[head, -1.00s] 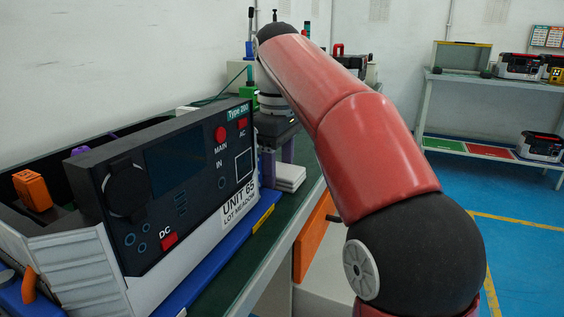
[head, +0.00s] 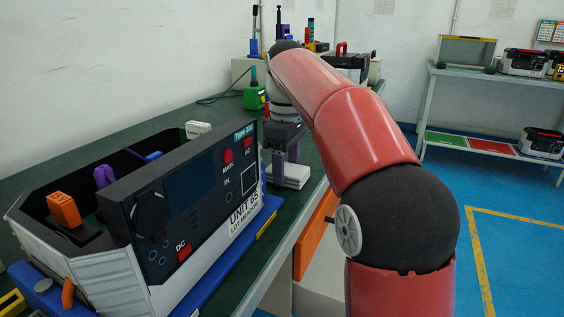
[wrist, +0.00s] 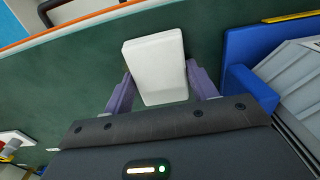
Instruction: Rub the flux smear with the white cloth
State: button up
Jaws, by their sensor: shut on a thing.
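The white cloth (wrist: 155,65) is a folded, block-like pad between the purple fingers of my gripper (wrist: 158,78) in the wrist view. My gripper is shut on it. In the head view the cloth (head: 289,175) shows below my gripper (head: 285,158), low over the green bench top, near its front edge and just beyond the unit. I cannot tell whether the cloth touches the bench. I cannot make out the flux smear in either view.
The black and white unit (head: 185,205), labelled UNIT 65, stands on a blue base (head: 225,262) left of my gripper. A green device (head: 254,97) and other equipment stand farther back. Green bench top (wrist: 60,90) is clear left of the cloth in the wrist view.

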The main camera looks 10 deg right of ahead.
jog(key=shift+w+d+p, duration=0.3)
jog(key=shift+w+d, duration=0.15)
jog(key=shift+w, duration=0.15)
jog(key=shift+w+d+p, duration=0.55)
jog(key=shift+w+p, duration=0.15)
jog(key=shift+p, duration=0.15)
jog(key=shift+w+d+f, duration=0.25)
jog(key=shift+w+d, duration=0.2)
jog(key=shift+w, duration=0.1)
jog(key=shift+w+r, duration=0.1)
jog(key=shift+r, duration=3)
jog(key=shift+r, duration=1.5)
